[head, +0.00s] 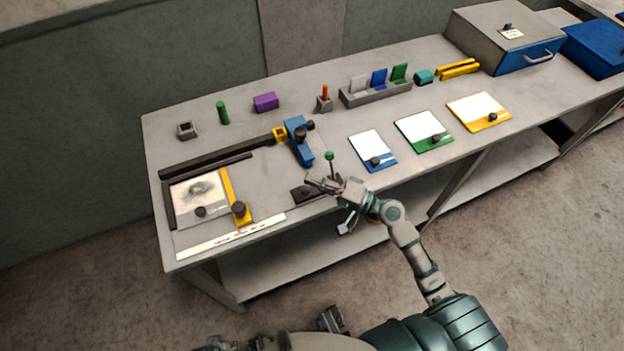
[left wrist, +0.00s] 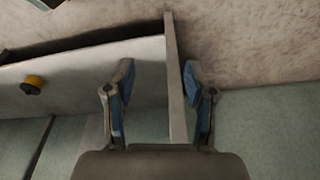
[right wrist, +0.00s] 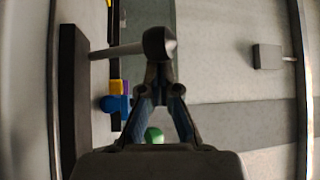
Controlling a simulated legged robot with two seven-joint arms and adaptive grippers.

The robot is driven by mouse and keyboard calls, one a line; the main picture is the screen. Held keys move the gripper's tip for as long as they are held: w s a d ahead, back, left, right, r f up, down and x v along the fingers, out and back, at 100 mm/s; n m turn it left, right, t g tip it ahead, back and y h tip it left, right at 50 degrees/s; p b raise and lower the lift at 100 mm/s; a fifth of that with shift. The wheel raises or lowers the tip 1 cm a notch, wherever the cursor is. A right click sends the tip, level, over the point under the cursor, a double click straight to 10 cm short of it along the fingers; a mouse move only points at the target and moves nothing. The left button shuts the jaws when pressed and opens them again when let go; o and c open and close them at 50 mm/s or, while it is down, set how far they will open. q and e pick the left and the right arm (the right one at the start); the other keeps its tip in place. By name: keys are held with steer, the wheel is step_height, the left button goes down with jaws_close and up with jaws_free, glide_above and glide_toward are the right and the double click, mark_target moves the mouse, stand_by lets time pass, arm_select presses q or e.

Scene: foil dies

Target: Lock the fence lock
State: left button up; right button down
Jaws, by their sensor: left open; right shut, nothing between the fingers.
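The blue fence (head: 299,140) with dark knobs stands at the right end of a dark rail; a yellow block is beside it. I cannot tell which part is its lock. A black base (head: 308,192) lies near the table's front edge, with an upright green-knobbed lever (head: 329,157) close by. My right gripper (head: 318,184) is shut and empty over this base. In the right wrist view a rod with a dark round end (right wrist: 159,43) shows just beyond the fingertips; contact is unclear. The fence (right wrist: 116,103) shows left of them. My left gripper (left wrist: 157,68) is open and empty.
A plate with a yellow edge and dark knobs (head: 239,208) lies at the table's left. Blue, green and yellow bordered boards (head: 424,131) lie to the right. A slotted rack (head: 375,93) and grey box (head: 503,38) stand behind.

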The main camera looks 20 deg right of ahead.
arm_select(q)
steer(key=shift+t, duration=0.3)
steer(key=b+v, duration=0.1)
steer(key=v, duration=0.4)
steer(key=shift+r+b, duration=0.35)
steer(key=shift+r, duration=0.05)
steer(key=shift+w, duration=0.1)
